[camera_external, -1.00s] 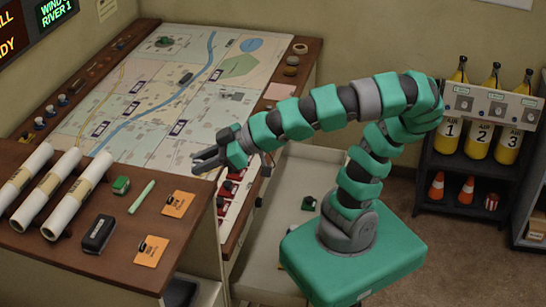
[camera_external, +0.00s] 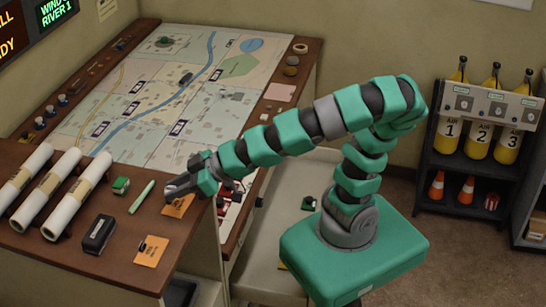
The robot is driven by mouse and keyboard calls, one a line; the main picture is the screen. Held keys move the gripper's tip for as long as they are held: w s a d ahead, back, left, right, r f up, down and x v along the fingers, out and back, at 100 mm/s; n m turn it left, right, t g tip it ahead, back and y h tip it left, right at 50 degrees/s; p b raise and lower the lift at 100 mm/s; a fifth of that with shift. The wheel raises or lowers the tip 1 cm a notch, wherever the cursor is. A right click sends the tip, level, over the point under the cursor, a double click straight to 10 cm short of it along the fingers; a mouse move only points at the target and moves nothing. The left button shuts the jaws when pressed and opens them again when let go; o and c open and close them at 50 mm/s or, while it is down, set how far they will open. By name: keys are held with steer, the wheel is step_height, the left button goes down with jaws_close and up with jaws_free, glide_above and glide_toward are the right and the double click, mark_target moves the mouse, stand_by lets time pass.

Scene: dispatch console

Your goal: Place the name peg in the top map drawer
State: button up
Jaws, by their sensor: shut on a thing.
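My gripper (camera_external: 172,190) is low over the upper orange card (camera_external: 178,208) on the brown console top. It is shut on a small dark thing at the card, likely the name peg, mostly hidden by the fingers. A second orange card (camera_external: 152,256) lies nearer the front edge with a small black peg (camera_external: 144,246) on it. I cannot tell whether this is the top drawer.
Left of my gripper lie a pale green stick (camera_external: 141,197), a green block (camera_external: 121,185), a black box (camera_external: 98,234) and white rolled maps (camera_external: 75,195). The large map (camera_external: 160,95) covers the console behind.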

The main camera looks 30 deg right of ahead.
steer(key=a, duration=0.2)
steer(key=w+a+p, duration=0.1)
steer(key=a, duration=0.2)
steer(key=w+a, duration=0.1)
steer(key=a, duration=0.2)
steer(key=shift+a+f+p, duration=0.15)
steer(key=shift+f+p, duration=0.15)
steer(key=shift+f, duration=0.1)
steer(key=shift+a+f, duration=0.1)
steer(key=shift+f, duration=0.2)
steer(key=shift+f+p, duration=0.4)
steer(key=shift+f, duration=1.05)
steer(key=shift+f, duration=0.15)
steer(key=o, duration=0.9)
steer(key=shift+o, duration=0.2)
steer(key=shift+r, duration=0.2)
steer(key=b+v, duration=0.2)
steer(key=v, duration=1)
